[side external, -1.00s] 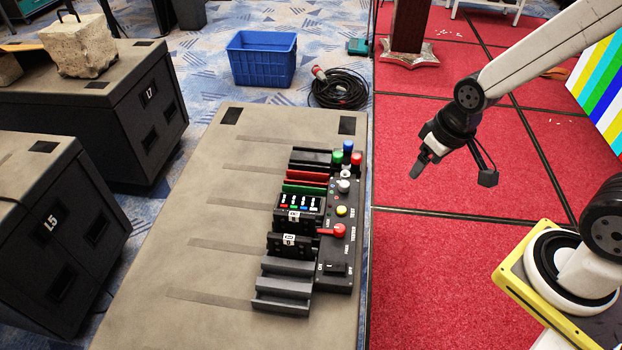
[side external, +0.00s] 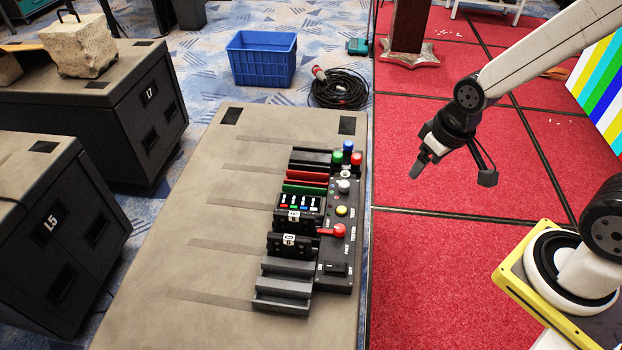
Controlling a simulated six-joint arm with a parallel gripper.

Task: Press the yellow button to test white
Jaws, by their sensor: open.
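The yellow button (side external: 341,211) is a small round cap on the black control panel (side external: 336,251), on top of the long tan case (side external: 200,262). Nothing covers it. My gripper (side external: 417,168) hangs in the air over the red floor, to the right of and farther back than the button, pointing down and left. It is open and empty, and touches nothing.
Green (side external: 338,157), blue (side external: 348,146) and red (side external: 356,159) buttons stand at the panel's far end. Slotted black modules (side external: 283,285) lie to its left. A striped screen (side external: 602,85) stands at the right. The air between my gripper and the panel is clear.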

